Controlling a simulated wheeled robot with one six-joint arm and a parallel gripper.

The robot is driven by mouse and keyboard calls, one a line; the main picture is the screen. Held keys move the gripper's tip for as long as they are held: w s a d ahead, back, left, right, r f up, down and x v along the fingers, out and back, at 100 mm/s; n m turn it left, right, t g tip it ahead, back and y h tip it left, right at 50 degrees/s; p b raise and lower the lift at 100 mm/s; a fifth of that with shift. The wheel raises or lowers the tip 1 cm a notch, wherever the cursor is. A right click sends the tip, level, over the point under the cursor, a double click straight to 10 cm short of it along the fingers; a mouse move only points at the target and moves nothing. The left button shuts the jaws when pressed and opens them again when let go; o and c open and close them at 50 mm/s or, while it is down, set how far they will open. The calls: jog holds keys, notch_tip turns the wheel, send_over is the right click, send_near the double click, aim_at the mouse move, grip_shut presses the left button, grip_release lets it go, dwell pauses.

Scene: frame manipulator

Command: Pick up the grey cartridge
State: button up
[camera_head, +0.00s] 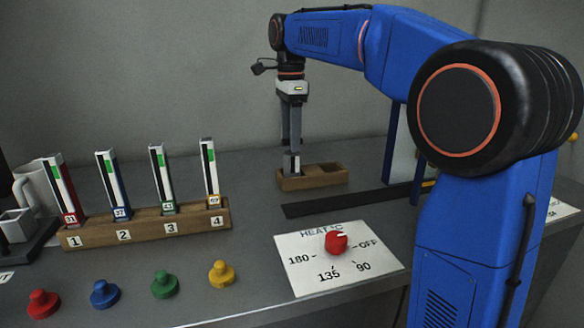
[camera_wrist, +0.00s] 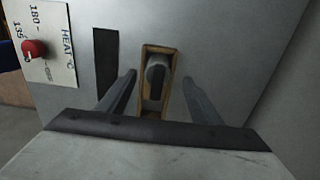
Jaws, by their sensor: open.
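The grey cartridge (camera_head: 292,164) stands in the left compartment of a small wooden holder (camera_head: 318,181) at the back of the bench. In the wrist view the cartridge (camera_wrist: 156,70) has a pale rounded top and a dark part below it, inside the wooden frame (camera_wrist: 171,95). My gripper (camera_head: 291,149) points down directly above the cartridge. In the wrist view my gripper (camera_wrist: 160,77) has its fingers apart, one on each side of the holder, with nothing held. How far the fingertips are from the cartridge is hard to tell.
The holder's right compartment looks empty. A dark strip (camera_head: 345,199) lies in front of it. A heat panel with a red knob (camera_head: 336,241) is nearer. A wooden rack (camera_head: 145,223) with several coloured cartridges stands left, with coloured knobs before it.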

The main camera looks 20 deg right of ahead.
aim_at(292, 163)
jog(key=shift+s+d+f, duration=0.1)
jog(key=shift+f, duration=1.25)
jog(key=shift+s+d+f, duration=0.1)
jog(key=shift+f, duration=1.2)
jog(key=c, duration=1.4)
